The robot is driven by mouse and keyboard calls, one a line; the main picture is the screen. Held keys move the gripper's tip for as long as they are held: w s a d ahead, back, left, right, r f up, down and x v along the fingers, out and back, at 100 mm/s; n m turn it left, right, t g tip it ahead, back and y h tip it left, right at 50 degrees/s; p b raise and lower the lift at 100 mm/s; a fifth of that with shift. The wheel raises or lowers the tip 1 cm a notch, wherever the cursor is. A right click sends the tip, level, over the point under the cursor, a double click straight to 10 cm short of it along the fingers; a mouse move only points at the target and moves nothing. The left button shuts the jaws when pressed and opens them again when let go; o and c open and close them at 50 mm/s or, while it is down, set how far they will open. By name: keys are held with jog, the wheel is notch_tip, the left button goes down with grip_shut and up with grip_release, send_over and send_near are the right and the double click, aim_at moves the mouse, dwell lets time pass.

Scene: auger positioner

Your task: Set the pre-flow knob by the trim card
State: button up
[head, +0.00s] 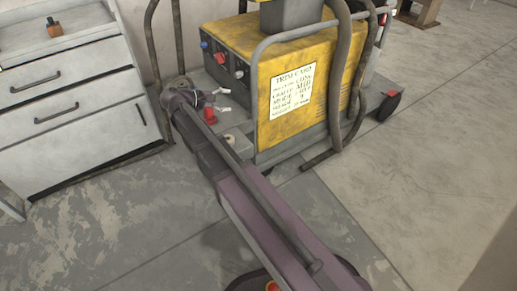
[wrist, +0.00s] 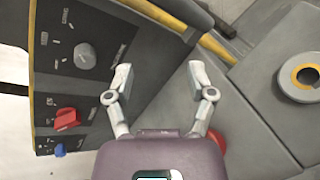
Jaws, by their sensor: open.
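The yellow machine has a dark control panel (wrist: 110,25) with a grey knob (wrist: 84,56), a red knob (wrist: 67,118) and a blue knob (wrist: 60,150) in the wrist view. The head view also shows the blue knob (head: 204,45) and red knob (head: 220,57). Their labels are too small to read, so I cannot tell which is the pre-flow knob. The trim card (head: 292,92) is on the machine's yellow side; its heading reads "TRIM CARD", the lines below are hard to read. My gripper (wrist: 158,72) is open and empty, in front of the panel, right of the grey knob and apart from it.
A grey tube rail (head: 255,90) runs around the machine beside my gripper. A grey block with a brass-ringed round opening (wrist: 304,76) is at the right in the wrist view. A drawer cabinet (head: 70,90) stands left. Thick hoses (head: 345,60) hang right of the card.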

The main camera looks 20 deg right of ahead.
jog(key=s+d+f+m+y+p, duration=0.2)
jog(key=s+m+y, duration=0.1)
jog(key=s, duration=0.4)
jog(key=s+d+f+m+g+y+p, duration=0.1)
jog(key=s+d+f+m+y+p, duration=0.1)
jog(key=s+y, duration=0.4)
jog(key=s+d+f+m+g+y+p, duration=0.1)
jog(key=s+d+f+m+y+p, duration=0.1)
jog(key=s+m+y, duration=0.2)
jog(key=shift+s, duration=1.9)
notch_tip(320, 180, up, 38)
jog(key=y+p, duration=0.1)
jog(key=p, duration=3.7)
jog(key=shift+s+a+r+m, duration=0.2)
jog(key=shift+s+m, duration=0.1)
jog(key=shift+s, duration=0.1)
